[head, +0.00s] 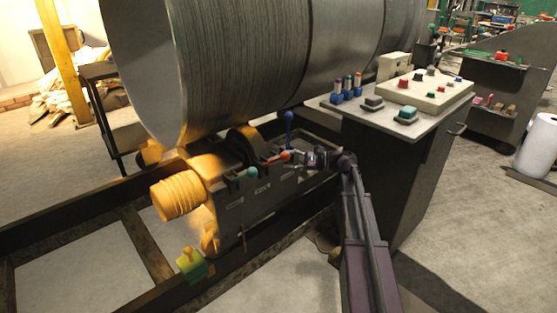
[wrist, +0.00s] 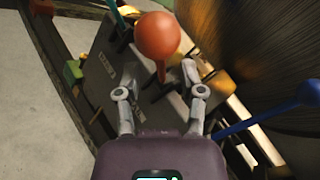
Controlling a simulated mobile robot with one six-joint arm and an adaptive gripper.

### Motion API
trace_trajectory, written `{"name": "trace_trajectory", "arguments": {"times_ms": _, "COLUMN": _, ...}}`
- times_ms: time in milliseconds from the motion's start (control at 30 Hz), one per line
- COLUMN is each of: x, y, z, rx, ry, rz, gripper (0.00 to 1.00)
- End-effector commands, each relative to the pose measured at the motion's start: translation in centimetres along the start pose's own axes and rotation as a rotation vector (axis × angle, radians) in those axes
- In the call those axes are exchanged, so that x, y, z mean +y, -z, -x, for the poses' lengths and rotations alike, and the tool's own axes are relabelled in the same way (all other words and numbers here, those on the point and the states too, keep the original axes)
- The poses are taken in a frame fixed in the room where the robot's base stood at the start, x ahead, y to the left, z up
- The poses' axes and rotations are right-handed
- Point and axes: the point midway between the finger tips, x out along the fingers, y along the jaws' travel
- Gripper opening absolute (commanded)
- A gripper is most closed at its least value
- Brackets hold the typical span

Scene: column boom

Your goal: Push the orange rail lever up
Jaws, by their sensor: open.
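The orange rail lever has a round orange knob (head: 285,156) on the rail box below the big drum. In the wrist view the orange knob (wrist: 157,36) is large, just ahead of my gripper, with its orange stem running down between the fingers. My gripper (head: 303,155) is at the lever in the head view. In the wrist view my gripper (wrist: 160,82) is open, with one finger on each side of the stem. I cannot tell whether either finger touches it.
A teal-knobbed lever (head: 252,173) stands left of the orange one. A blue lever (head: 289,117) rises behind and also shows in the wrist view (wrist: 307,91). The big drum (head: 240,60) is above. A control desk (head: 400,115) stands to the right.

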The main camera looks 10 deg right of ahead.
Motion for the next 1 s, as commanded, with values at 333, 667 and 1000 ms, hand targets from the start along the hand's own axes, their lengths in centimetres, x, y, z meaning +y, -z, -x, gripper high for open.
{"name": "trace_trajectory", "arguments": {"times_ms": 333, "x": 0.0, "y": 0.0, "z": -3.1, "rx": 0.000, "ry": 0.000, "rz": 0.000, "gripper": 0.51}}
{"name": "trace_trajectory", "arguments": {"times_ms": 667, "x": 0.0, "y": 0.0, "z": -3.4, "rx": 0.000, "ry": 0.000, "rz": 0.000, "gripper": 0.51}}
{"name": "trace_trajectory", "arguments": {"times_ms": 1000, "x": 0.0, "y": 0.0, "z": -3.4, "rx": 0.000, "ry": 0.000, "rz": 0.000, "gripper": 0.00}}
